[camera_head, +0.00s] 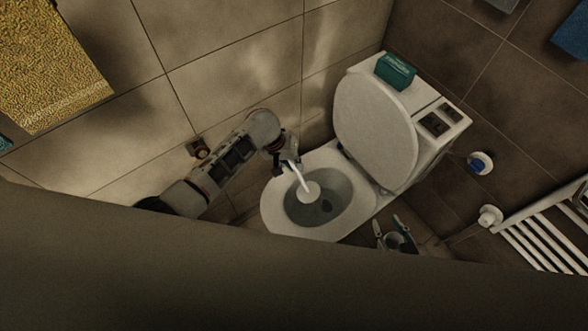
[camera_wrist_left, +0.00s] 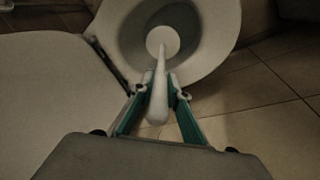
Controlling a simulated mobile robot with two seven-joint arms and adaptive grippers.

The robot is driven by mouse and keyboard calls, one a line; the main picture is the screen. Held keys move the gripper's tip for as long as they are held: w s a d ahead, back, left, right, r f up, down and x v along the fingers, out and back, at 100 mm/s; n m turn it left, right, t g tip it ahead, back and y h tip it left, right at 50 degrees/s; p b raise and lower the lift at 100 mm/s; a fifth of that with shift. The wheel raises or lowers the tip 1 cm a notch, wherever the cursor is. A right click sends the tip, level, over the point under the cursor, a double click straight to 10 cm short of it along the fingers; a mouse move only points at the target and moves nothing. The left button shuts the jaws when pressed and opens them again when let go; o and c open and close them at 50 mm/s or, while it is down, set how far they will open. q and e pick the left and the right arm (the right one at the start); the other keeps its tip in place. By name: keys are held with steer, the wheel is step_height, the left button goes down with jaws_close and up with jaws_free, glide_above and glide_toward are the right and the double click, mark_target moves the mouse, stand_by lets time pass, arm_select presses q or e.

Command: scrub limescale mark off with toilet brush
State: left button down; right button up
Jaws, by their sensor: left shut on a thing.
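The white toilet brush (camera_head: 301,179) is held by its handle in my left gripper (camera_head: 284,157), which is shut on it. Its round white disc is over the open toilet bowl (camera_head: 275,208). In the left wrist view the brush handle (camera_wrist_left: 159,90) lies between the fingers of my left gripper (camera_wrist_left: 161,94), and the disc hides part of the bowl (camera_wrist_left: 205,62). The bristles are hidden. A dark patch (camera_head: 327,205) shows inside the bowl; I cannot tell whether it is the limescale mark. My right gripper (camera_head: 390,226) is apart from the toilet, open and empty.
The raised toilet lid (camera_head: 374,130) stands behind the bowl. A green box (camera_head: 396,71) sits on the cistern. A tiled wall (camera_head: 230,70) is close behind my left arm. A white slatted rack (camera_head: 545,225) is at right. A paper roll (camera_head: 489,216) is near it.

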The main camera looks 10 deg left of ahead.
arm_select(q)
step_height(320, 180, up, 12)
steer(key=shift+r, duration=0.1)
stand_by(0.7)
steer(key=shift+s, duration=0.1)
stand_by(0.4)
